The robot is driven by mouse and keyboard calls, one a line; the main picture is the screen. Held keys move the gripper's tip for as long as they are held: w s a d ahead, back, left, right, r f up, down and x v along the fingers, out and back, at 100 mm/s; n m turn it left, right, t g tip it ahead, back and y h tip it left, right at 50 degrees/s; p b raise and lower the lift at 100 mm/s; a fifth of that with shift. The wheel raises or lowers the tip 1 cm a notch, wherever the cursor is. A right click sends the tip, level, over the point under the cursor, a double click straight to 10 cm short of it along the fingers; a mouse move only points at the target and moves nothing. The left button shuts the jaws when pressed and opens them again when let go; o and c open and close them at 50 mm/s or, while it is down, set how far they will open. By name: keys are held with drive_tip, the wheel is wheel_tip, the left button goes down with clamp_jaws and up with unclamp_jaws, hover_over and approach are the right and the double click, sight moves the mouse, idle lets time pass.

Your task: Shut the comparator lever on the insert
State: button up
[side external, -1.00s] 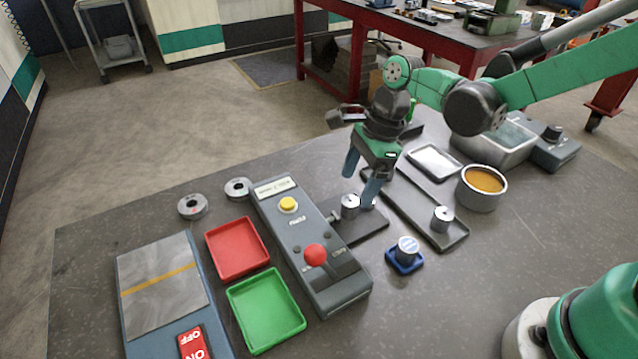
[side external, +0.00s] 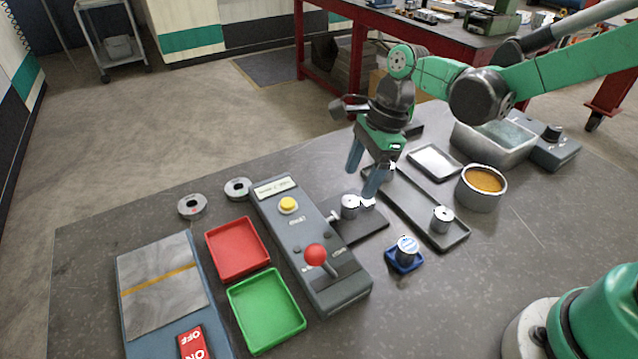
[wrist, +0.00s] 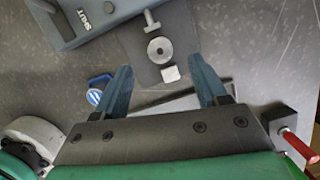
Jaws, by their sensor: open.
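The comparator is a long grey box (side external: 305,240) with a yellow button and a display strip. Its red-knobbed lever (side external: 315,254) rises from a slot near the front end, the knob toward the upper left of its rod. The insert, a metal cylinder (side external: 349,206) with a centre hole, stands upright on the dark plate beside the box; the wrist view shows it (wrist: 159,50) between a T-shaped spindle (wrist: 152,20) and a small pale block (wrist: 170,73). Whether the spindle touches it is unclear. My gripper (side external: 361,184) is open and empty, above the insert.
A dark tray (side external: 455,240) holds another metal cylinder (side external: 442,219). A blue holder (side external: 405,262) with a capped cylinder stands nearer. Red (side external: 236,272) and green (side external: 270,345) trays lie left of the comparator. A tin of amber liquid (side external: 481,205) is at right.

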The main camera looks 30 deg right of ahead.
drive_tip(key=shift+a+n, duration=0.15)
drive_tip(key=shift+n, duration=0.15)
drive_tip(key=c, duration=0.3)
drive_tip(key=shift+a+r+n, duration=0.25)
drive_tip(key=shift+a+n, duration=0.1)
drive_tip(key=shift+n, duration=0.15)
drive_tip(key=c, duration=0.4)
drive_tip(key=a+n, duration=0.1)
drive_tip(key=n, duration=0.1)
drive_tip(key=a+r+n, duration=0.1)
drive_tip(key=a+n, duration=0.1)
drive_tip(key=n, duration=0.1)
drive_tip(key=a+r+n, duration=0.1)
drive_tip(key=n, duration=0.2)
drive_tip(key=shift+s+a+r+h, duration=0.2)
drive_tip(key=shift+s+a+h, duration=0.1)
drive_tip(key=shift+s+a, duration=0.1)
clamp_jaws()
drive_tip(key=s+a+r+n, duration=0.4)
drive_tip(key=a+n, duration=0.2)
drive_tip(key=n, duration=0.7)
drive_tip(key=s+a+r+n+h, duration=0.1)
drive_tip(key=s+a+r+n, duration=0.3)
drive_tip(key=n, duration=1)
drive_tip(key=shift+a+r, duration=0.3)
drive_tip(key=shift+a, duration=0.95)
drive_tip(key=shift+s, duration=0.1)
